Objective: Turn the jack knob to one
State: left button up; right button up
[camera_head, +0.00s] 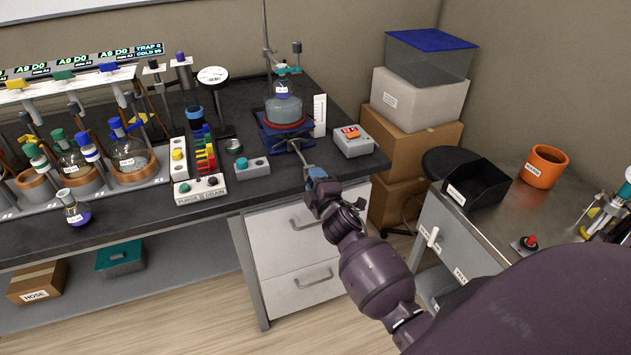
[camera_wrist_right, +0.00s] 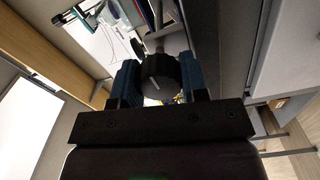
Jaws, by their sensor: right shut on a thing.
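The blue lab jack (camera_head: 270,137) stands near the right end of the dark bench, under a flask in a round holder. A rod runs from its front toward the bench edge. The black jack knob (camera_wrist_right: 157,75) shows in the right wrist view, round, with a pale line on its face. My right gripper (camera_head: 317,178) is at the rod's end by the bench edge. Its blue finger pads are on both sides of the knob, shut on it. In the head view the gripper hides the knob. My left gripper is not in view.
A white upright scale (camera_head: 320,114) stands beside the jack, its marks too small to read. A grey box with a red display (camera_head: 353,141) is to its right. A teal-knob box (camera_head: 252,168) is to the left. White drawers (camera_head: 300,250) lie below the bench edge.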

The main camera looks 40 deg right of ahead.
dwell(0.4)
jog(key=o, duration=0.9)
jog(key=shift+s, duration=0.1)
jog(key=v, duration=1)
jog(key=shift+s, duration=0.3)
jog(key=s+a+f+m+g+y, duration=0.1)
jog(key=s+a+f+m+g, duration=0.1)
jog(key=s+f+m, duration=0.2)
jog(key=s+a+f+m+g+y, duration=0.1)
jog(key=s+a+f+m+g, duration=0.1)
jog(key=s, duration=0.6)
jog(key=s+a+f+m+g+y, duration=0.2)
jog(key=s+a+f+m, duration=0.1)
jog(key=s+f+m, duration=0.3)
jog(key=shift+s+a+f, duration=0.4)
jog(key=shift+s+f, duration=0.2)
jog(key=shift+f, duration=0.25)
